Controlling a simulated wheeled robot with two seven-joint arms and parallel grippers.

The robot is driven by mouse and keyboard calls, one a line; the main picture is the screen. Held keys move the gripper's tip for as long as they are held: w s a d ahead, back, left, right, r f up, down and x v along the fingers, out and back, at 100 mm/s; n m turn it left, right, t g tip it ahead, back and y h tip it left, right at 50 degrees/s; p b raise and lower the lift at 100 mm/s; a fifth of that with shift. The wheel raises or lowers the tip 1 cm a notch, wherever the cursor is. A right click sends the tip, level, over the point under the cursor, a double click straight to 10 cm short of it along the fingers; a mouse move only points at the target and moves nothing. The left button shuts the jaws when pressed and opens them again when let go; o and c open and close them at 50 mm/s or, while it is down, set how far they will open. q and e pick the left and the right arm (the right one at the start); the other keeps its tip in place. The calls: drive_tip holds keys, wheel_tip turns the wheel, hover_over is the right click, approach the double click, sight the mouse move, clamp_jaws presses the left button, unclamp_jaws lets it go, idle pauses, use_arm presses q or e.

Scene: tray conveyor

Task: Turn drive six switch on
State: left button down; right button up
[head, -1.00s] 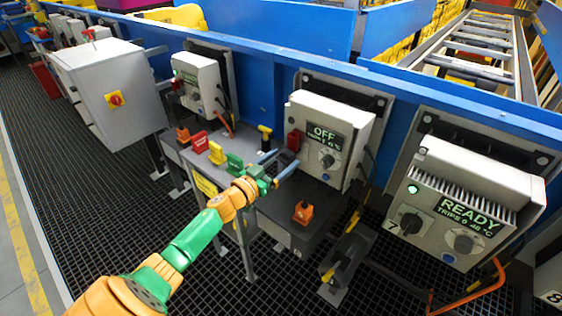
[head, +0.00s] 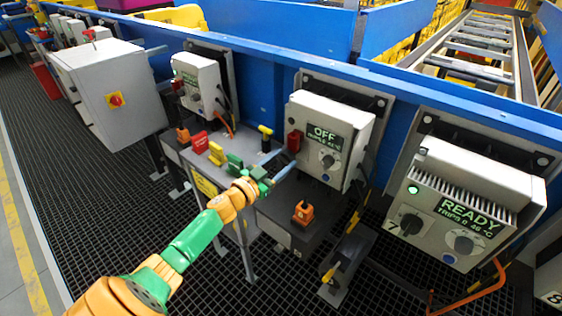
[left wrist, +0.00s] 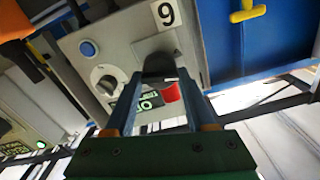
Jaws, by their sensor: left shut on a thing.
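The drive six box (head: 331,140) is on the blue rail in the middle of the head view. Its display (head: 324,136) reads OFF. In the left wrist view the box (left wrist: 118,50) shows upside down, so its number plate (left wrist: 166,13) looks like a 9. My left gripper (head: 278,164) is at the lower left of the box front, and its two fingers are shut on the dark rotary switch (left wrist: 158,66). In the head view the fingers hide the switch. A red part (left wrist: 172,94) lies beyond the switch, between the fingers. My right gripper is not in view.
Drive seven (head: 455,205) stands to the right with a READY display, and another drive box (head: 196,82) to the left. A small table (head: 180,160) with coloured blocks is beside my left forearm. A grey cabinet (head: 105,90) stands further left.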

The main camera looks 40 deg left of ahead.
use_arm(q)
drive_tip(key=m, duration=0.3)
drive_tip(key=shift+m, duration=0.3)
drive_tip(key=m+b, duration=0.1)
drive_tip(key=m, duration=0.2)
drive_tip(key=shift+d+f+m, duration=0.1)
drive_tip(key=shift+d+m, duration=0.05)
drive_tip(key=shift+m, duration=0.15)
drive_tip(key=m+b, duration=0.1)
drive_tip(key=m, duration=0.3)
drive_tip(key=shift+f, duration=0.1)
drive_tip(key=shift+m+b, duration=0.35)
drive_tip(key=shift+m, duration=1.55)
drive_tip(key=shift+c, duration=1.3)
unclamp_jaws()
drive_tip(key=shift+s, duration=0.1)
